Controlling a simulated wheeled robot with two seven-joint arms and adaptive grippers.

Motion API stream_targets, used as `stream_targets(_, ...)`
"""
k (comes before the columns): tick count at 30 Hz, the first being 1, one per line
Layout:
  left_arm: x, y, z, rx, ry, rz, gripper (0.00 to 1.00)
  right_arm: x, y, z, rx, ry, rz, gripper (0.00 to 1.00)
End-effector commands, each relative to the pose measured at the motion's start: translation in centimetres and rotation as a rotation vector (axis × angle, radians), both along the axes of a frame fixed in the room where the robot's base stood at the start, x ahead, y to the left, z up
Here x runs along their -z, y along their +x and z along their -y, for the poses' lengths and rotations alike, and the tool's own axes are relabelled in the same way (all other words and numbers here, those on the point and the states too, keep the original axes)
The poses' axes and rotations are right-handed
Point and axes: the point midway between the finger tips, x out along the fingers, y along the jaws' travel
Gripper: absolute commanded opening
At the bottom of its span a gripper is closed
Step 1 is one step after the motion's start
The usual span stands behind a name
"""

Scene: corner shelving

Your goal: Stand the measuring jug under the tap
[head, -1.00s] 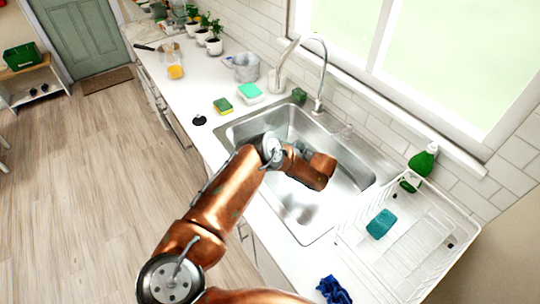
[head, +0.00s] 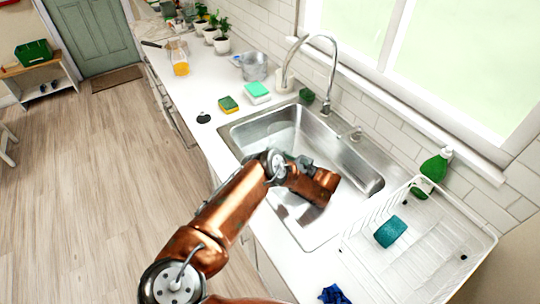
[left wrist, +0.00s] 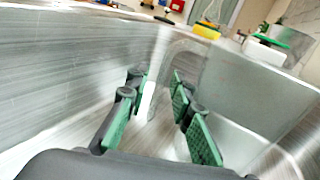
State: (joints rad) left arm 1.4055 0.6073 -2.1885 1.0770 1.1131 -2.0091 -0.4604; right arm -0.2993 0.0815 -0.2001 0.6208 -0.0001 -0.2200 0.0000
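A grey, see-through-looking vessel (head: 254,67) stands on the counter left of the sink; it may be the measuring jug, but I cannot tell for sure. It also shows at the top right of the left wrist view (left wrist: 290,40). The curved metal tap (head: 331,75) rises behind the steel sink (head: 262,131). My left arm reaches over the sink. In the left wrist view my left gripper (left wrist: 158,82) is open, its green-padded fingers apart, low inside the basin. A pale strip shows between them, perhaps a reflection. My right gripper is not in view.
Left of the sink lie a yellow-green sponge (head: 228,104) and a green-and-white box (head: 257,92). A carafe with orange contents (head: 180,65) stands farther back. Right of the sink are a white dish rack (head: 440,240), a green bottle (head: 436,165) and a blue cloth (head: 334,294).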

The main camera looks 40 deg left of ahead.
Motion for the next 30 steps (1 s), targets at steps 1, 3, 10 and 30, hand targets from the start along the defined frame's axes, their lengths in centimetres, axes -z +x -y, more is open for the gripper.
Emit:
stream_targets(1,0.0,0.0,0.0,0.0,0.0,0.001,0.23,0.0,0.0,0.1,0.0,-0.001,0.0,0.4)
stream_targets(3,-0.1,0.0,0.0,0.0,0.001,0.001,0.23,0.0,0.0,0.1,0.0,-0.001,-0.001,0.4)
stream_targets(10,-0.1,0.1,0.4,0.001,0.001,0.001,0.23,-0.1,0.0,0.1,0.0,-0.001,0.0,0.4)
stream_targets(30,-0.1,1.5,7.4,0.0,0.001,0.001,0.23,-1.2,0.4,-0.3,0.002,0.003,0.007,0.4)
